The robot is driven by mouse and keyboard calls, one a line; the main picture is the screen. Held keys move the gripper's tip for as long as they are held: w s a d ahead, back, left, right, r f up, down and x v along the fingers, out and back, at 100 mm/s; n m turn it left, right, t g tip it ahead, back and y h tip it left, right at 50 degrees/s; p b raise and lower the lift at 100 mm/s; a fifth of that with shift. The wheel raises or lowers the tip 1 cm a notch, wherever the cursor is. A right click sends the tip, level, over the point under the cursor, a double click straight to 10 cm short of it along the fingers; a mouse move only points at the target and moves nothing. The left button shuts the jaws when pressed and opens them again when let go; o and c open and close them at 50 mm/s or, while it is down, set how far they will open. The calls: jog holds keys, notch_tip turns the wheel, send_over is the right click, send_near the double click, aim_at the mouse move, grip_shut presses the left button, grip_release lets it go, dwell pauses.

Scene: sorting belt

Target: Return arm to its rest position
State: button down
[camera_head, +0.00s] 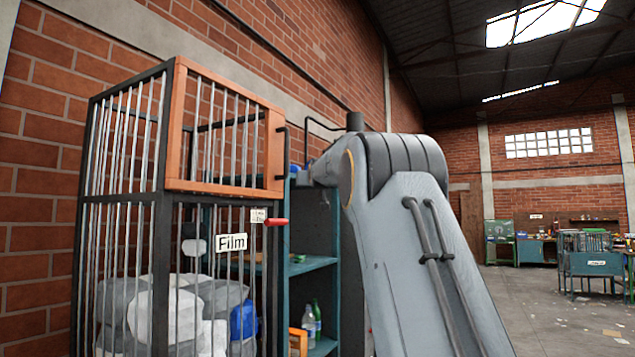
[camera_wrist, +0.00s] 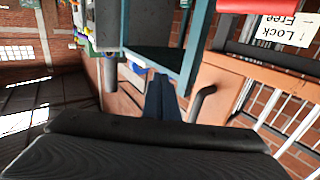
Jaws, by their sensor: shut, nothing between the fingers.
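My arm (camera_head: 415,240) rises large and grey in the middle of the head view, bent at a joint near the top. Its far end is hidden there behind the arm and the cage. In the wrist view my gripper (camera_wrist: 160,82) shows as two dark fingers close together, with nothing seen between them. The orange-framed cage door (camera_wrist: 222,88) and its dark handle (camera_wrist: 203,102) are to the right of the fingers in that picture. I cannot tell how far the fingers are from them.
Open floor (camera_head: 540,310) lies right, with workbenches (camera_head: 530,250) far off.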

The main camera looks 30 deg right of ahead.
jog(key=shift+s+d+p, duration=0.5)
jog(key=shift+s+p, duration=0.2)
jog(key=s+a+f+n+g+y, duration=0.1)
jog(key=s+a+f+g+y, duration=0.2)
jog(key=a+f, duration=0.65)
jog(key=s+a+f+g, duration=0.2)
jog(key=s+a+f, duration=0.3)
jog(key=f, duration=0.9)
jog(key=s+a+f+n+g+y, duration=0.1)
jog(key=s+a+f+g+y, duration=0.15)
jog(key=s+a+f, duration=0.65)
jog(key=s+a+f+g, duration=0.2)
jog(key=s+a+f, duration=0.1)
jog(key=s+f, duration=0.5)
jog(key=s+a+f+n+g, duration=0.1)
jog(key=s+a+f+g, duration=0.2)
jog(key=s+f, duration=0.5)
jog(key=s+a+f+n+g, duration=0.1)
jog(key=s+a+f+g, duration=0.2)
jog(key=s+f, duration=0.6)
jog(key=s+y, duration=0.1)
jog(key=s, duration=0.6)
